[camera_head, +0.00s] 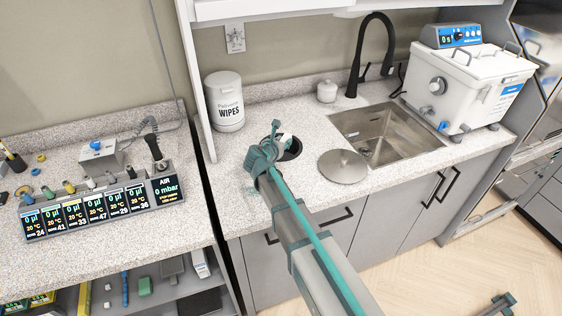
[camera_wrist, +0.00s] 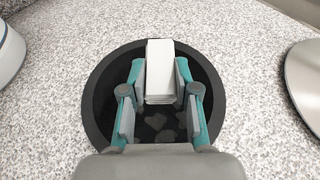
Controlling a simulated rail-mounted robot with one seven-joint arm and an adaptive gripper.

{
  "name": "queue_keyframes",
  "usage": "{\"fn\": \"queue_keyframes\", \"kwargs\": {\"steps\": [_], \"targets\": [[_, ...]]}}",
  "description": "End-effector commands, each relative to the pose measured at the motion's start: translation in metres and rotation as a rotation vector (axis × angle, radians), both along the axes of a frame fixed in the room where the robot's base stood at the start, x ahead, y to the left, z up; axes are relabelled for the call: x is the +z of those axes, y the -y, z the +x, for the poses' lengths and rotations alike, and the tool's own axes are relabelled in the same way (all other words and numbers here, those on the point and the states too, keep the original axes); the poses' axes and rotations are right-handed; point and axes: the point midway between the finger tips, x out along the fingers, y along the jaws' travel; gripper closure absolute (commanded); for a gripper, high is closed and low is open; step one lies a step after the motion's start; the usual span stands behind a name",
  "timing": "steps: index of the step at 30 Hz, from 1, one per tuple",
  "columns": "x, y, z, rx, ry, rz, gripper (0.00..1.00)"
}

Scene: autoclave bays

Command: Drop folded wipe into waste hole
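The folded wipe (camera_wrist: 160,72) is a white, layered rectangular block. In the wrist view it sits between my gripper's (camera_wrist: 160,80) two teal and grey fingertips, which press on its sides. The waste hole (camera_wrist: 97,100) is a round dark opening with a black rim in the speckled counter, directly beneath the wipe and fingers. Several grey shapes show down inside it. In the head view my gripper (camera_head: 275,142) is at the waste hole (camera_head: 294,153), and a little of the white wipe (camera_head: 286,140) shows; my arm hides part of the opening.
A round metal lid (camera_head: 343,167) lies on the counter right of the hole. A white wipes canister (camera_head: 225,101) stands behind left. The sink (camera_head: 385,135) with its black tap (camera_head: 362,60) is to the right. A white water bath (camera_head: 470,85) stands beyond it.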

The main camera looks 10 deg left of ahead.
Motion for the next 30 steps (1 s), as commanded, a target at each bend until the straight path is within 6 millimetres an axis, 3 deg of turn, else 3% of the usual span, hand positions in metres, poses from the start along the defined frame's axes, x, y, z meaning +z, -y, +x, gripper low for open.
{"fn": "queue_keyframes", "kwargs": {"steps": [1,5,6,19,30], "targets": [[0.0,0.0,0.0,0.0,0.0,0.0,0.63],[0.0,0.0,0.0,0.0,0.0,0.0,0.42],[0.0,0.0,0.0,0.0,0.0,0.0,0.41],[0.004,-0.002,-0.009,0.001,0.0,0.0,0.41],[0.029,-0.02,-0.068,0.003,0.0,0.001,0.41]]}}
